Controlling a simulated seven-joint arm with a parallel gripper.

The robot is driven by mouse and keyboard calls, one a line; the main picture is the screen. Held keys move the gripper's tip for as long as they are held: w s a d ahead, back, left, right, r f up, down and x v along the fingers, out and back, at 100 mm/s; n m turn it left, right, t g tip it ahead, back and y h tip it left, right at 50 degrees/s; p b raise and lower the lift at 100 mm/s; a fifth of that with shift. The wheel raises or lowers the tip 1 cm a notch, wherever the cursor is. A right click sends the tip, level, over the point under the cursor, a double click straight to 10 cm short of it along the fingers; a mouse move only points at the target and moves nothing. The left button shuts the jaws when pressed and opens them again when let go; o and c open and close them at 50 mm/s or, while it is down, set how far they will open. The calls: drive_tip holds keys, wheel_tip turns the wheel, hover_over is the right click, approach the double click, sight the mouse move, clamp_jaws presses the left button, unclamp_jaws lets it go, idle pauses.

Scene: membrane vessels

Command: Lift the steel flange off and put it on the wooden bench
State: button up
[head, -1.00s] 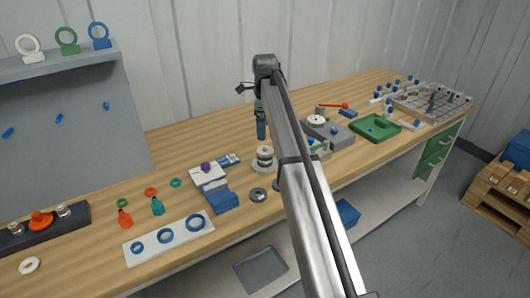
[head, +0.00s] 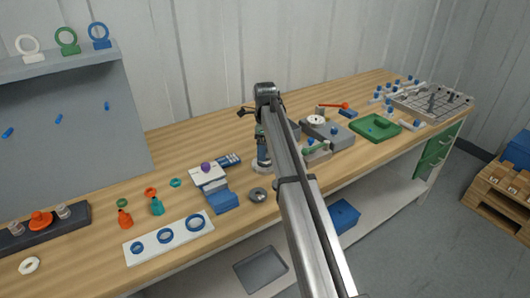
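A small steel vessel with stacked flange rings (head: 261,169) stands on the wooden bench (head: 190,150) near the middle. My gripper (head: 263,160) points down right over it, and the wrist and fingers hide most of its upper part. I cannot tell whether the fingers touch the steel flange or are open or shut. The flange itself is not clearly visible behind my gripper. A separate dark steel ring (head: 257,195) lies flat on the bench just in front of the vessel.
Blue blocks (head: 222,201) and a white box with a purple knob (head: 208,176) stand to the left. A white panel with blue rings (head: 168,238) lies at the front edge. A grey block (head: 328,131) and green tray (head: 375,128) are on the right. Bare bench lies behind.

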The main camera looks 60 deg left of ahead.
drive_tip(key=shift+c, duration=0.2)
drive_tip(key=c, duration=1.3)
drive_tip(key=shift+o, duration=0.2)
drive_tip(key=shift+r, duration=6.5)
hover_over(241, 178)
wheel_tip(241, 178, down, 14)
drive_tip(key=shift+f, duration=2.6)
